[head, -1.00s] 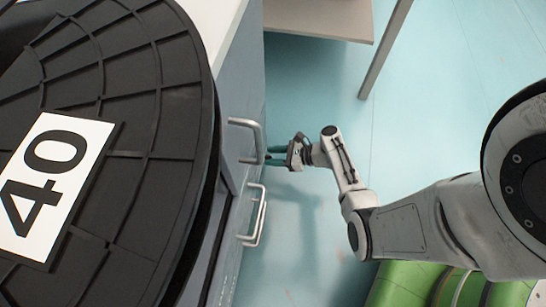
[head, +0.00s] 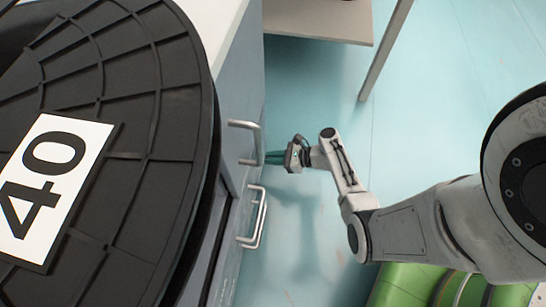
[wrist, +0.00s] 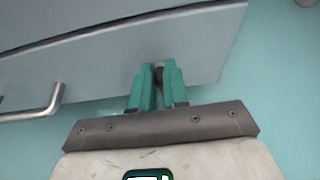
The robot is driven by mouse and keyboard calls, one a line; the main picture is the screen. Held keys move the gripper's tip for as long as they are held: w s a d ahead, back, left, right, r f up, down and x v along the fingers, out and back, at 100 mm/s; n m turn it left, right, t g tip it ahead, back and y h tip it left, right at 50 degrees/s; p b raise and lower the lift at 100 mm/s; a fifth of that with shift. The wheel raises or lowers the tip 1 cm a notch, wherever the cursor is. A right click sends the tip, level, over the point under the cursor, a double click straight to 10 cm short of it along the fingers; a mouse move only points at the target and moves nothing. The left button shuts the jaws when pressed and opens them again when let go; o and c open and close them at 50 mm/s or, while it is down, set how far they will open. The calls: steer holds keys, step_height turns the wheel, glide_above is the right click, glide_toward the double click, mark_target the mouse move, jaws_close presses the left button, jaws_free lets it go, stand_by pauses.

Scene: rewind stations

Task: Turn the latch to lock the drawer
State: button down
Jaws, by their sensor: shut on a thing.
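The grey cabinet front (head: 230,140) runs down the middle of the head view, seen from above. My gripper (head: 267,157) comes from the right, its green fingers against this front, beside the upper bar handle (head: 243,124). In the wrist view my gripper (wrist: 159,68) is shut on a small dark piece, the latch (wrist: 159,72), at the edge of a grey panel (wrist: 190,50). The fingers hide most of the latch, so its angle cannot be told. A lower bar handle (head: 262,215) sits nearer the bottom of the head view.
A large black reel (head: 130,130) with a "40" label (head: 45,190) covers the left side. A table (head: 325,22) with a leg (head: 385,50) stands at the top. A green rounded object (head: 410,287) lies at the bottom right. The pale blue floor between is clear.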

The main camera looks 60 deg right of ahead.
steer(key=shift+a, duration=0.1)
steer(key=shift+s+a+f+n+t+h+b, duration=0.15)
steer(key=shift+a+f+n+t+h+b, duration=0.5)
steer(key=shift+n, duration=1.6)
steer(key=shift+s+a+f+n+t+h+b, duration=0.1)
steer(key=shift+s+f+n+t+h+b, duration=0.1)
steer(key=shift+n+t+h, duration=1.5)
steer(key=shift+s+a+f+n+t+h+b, duration=0.1)
steer(key=shift+a+f+n+t+h+b, duration=0.25)
steer(key=shift+n, duration=2.4)
steer(key=shift+f, duration=0.1)
steer(key=c, duration=1.1)
jaws_free()
steer(key=s, duration=0.7)
steer(key=s+p, duration=0.1)
steer(key=s, duration=0.2)
steer(key=shift+s+a, duration=0.25)
steer(key=shift+s, duration=0.15)
